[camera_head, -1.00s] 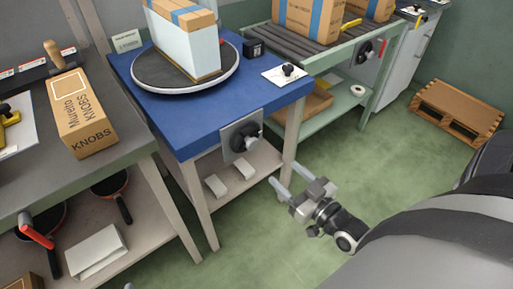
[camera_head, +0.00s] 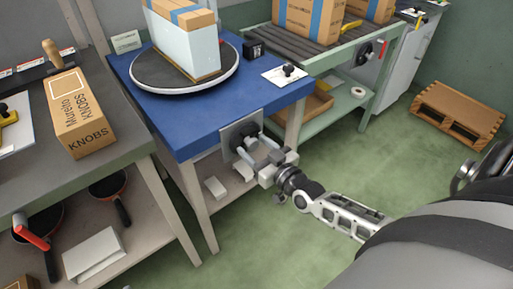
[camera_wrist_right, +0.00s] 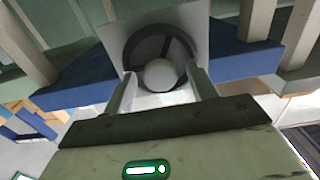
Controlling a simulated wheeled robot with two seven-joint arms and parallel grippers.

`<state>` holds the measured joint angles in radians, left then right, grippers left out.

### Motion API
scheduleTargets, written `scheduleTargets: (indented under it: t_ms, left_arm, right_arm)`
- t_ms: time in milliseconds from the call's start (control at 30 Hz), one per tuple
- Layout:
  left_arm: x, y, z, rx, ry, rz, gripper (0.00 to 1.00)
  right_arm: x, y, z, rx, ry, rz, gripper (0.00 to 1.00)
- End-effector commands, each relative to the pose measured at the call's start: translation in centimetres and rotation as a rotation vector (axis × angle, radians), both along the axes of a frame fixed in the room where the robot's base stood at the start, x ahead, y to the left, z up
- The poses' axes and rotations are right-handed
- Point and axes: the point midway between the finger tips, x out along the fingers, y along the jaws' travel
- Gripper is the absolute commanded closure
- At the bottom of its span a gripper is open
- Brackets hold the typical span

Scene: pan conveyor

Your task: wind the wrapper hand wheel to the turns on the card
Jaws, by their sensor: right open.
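The hand wheel (camera_head: 239,132) is dark and sits on a grey plate (camera_head: 227,143) at the front of the blue wrapper table (camera_head: 205,127). In the right wrist view the wheel's dark ring (camera_wrist_right: 134,47) and its pale round knob (camera_wrist_right: 160,75) face the camera. My right gripper (camera_head: 257,148) is open at the wheel, its fingers either side of the knob in the wrist view; contact cannot be told. A small pale card (camera_head: 126,41) stands at the table's back left, its writing too small to read. My left gripper is not in view.
A turntable (camera_head: 165,90) carries a box (camera_head: 191,48) partly covered in white. A white plate with a black knob (camera_head: 288,69) lies on the table's right. A shelf (camera_head: 235,188) is below. Green floor is free at right, before a pallet (camera_head: 457,112).

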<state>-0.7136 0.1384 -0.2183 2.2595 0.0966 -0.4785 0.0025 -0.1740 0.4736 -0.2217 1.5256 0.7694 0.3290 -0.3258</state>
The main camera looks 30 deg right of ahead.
Motion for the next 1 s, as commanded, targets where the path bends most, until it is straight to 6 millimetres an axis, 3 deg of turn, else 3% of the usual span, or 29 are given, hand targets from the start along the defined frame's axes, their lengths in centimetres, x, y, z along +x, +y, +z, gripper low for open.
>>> scheduleTargets:
  t_ms: [33,200,367,700,1000]
  left_arm:
    - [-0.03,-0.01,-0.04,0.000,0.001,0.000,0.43]
    - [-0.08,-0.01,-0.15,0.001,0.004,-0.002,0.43]
    - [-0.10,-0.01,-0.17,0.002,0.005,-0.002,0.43]
    - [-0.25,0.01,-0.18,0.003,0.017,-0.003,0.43]
    - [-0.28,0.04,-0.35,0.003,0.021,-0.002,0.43]
  right_arm:
    - [-0.02,0.01,-0.01,0.000,0.000,0.000,0.43]
    - [-0.03,0.01,-0.01,0.000,0.000,0.000,0.87]
    - [-0.04,0.02,0.02,0.015,0.001,0.000,0.87]
    - [-0.05,0.03,0.01,0.287,0.024,0.000,0.87]
    - [-0.06,0.03,-0.03,0.374,0.029,0.001,0.87]
